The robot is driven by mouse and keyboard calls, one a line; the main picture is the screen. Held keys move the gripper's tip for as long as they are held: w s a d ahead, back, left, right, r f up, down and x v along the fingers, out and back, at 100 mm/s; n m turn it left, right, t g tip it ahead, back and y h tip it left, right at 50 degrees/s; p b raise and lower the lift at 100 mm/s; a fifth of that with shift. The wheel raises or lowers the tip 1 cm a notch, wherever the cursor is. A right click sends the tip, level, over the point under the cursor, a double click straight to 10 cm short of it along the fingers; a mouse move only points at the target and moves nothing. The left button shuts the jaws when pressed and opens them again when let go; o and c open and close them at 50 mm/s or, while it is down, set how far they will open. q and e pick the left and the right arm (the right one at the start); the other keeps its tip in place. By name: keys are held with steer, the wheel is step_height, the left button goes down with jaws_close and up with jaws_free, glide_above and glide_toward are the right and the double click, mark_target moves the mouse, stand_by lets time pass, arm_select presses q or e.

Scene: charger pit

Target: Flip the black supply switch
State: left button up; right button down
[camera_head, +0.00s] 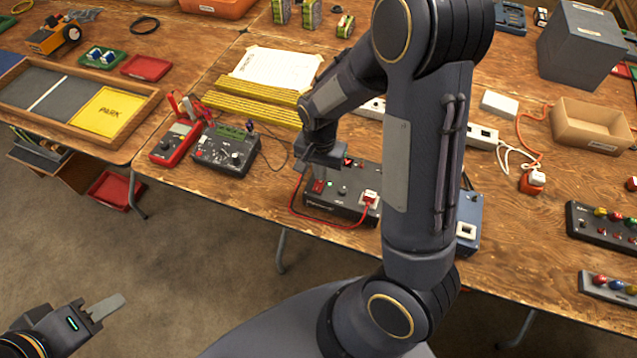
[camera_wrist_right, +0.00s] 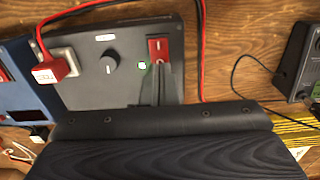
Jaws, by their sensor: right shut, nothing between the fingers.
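The black supply (camera_head: 341,209) is a dark box near the table's front edge, partly behind my right arm. In the right wrist view its panel (camera_wrist_right: 95,92) shows a knob (camera_wrist_right: 110,64), a lit green lamp (camera_wrist_right: 143,65) and a red rocker switch (camera_wrist_right: 158,46). My right gripper (camera_wrist_right: 160,68) is shut and empty, its tips at the lower edge of the switch in that picture. I cannot tell whether they press it. In the head view this gripper (camera_head: 321,170) is over the supply's left end. My left gripper (camera_head: 108,308) is away from the table; its jaw opening is unclear.
A red plug (camera_wrist_right: 52,72) sits in the supply's white socket, with a red cable looping along its front. A blue box (camera_head: 467,217) stands close on the right. A dark meter box (camera_head: 225,152) and a red multimeter (camera_head: 175,142) stand to the left.

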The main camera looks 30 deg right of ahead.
steer(key=shift+f+b, duration=0.75)
steer(key=shift+f, duration=0.2)
stand_by(0.7)
steer(key=shift+r, duration=0.1)
step_height(320, 180, up, 7)
steer(key=p, duration=0.6)
stand_by(0.3)
